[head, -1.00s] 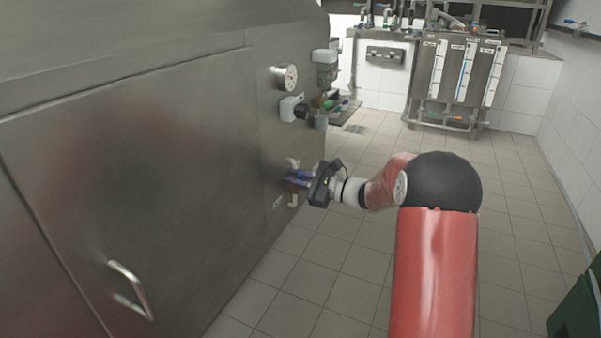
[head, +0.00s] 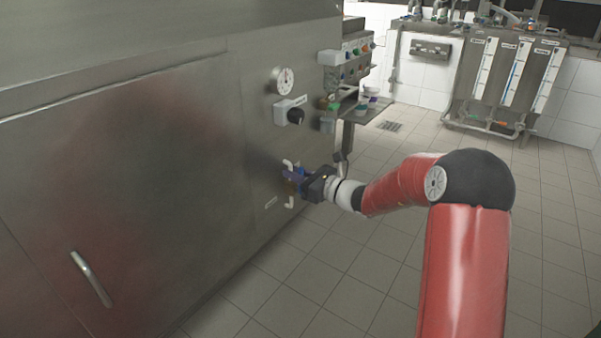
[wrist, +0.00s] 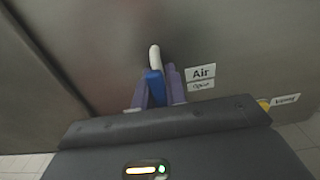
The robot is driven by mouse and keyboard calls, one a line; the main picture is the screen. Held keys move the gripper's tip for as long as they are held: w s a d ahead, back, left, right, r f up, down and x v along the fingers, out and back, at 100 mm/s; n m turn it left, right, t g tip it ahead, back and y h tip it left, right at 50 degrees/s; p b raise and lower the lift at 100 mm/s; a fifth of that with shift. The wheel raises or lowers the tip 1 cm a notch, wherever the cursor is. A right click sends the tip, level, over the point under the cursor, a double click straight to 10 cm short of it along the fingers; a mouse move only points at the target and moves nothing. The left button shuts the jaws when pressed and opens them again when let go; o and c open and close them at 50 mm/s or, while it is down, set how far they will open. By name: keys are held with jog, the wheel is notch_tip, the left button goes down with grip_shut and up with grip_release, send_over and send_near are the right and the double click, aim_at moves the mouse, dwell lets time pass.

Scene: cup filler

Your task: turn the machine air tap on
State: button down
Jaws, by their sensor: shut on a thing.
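The air tap shows in the wrist view as a blue handle (wrist: 155,88) in front of a white pipe (wrist: 154,58) that comes off the steel panel. An "Air" label (wrist: 202,74) is on the panel just right of it. My gripper (wrist: 158,82) has its purple fingers on both sides of the blue handle and is shut on it. In the head view my gripper (head: 292,178) is at the machine's side panel, between a short white pipe end above and another below. The fingers hide part of the tap there.
Above the tap on the same panel are a round gauge (head: 283,80) and a black knob (head: 295,116). A door handle (head: 91,278) sticks out at lower left. A shelf (head: 365,110) juts out beyond the panel. The tiled floor (head: 400,270) right of the machine is clear.

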dwell(0.3)
jog(key=c, duration=1.4)
grip_release()
jog(key=shift+c, duration=0.2)
jog(key=shift+d, duration=0.1)
jog(key=v, duration=0.7)
jog(key=shift+s+d+b, duration=0.2)
jog(key=shift+d+b, duration=0.05)
jog(key=shift+b, duration=0.1)
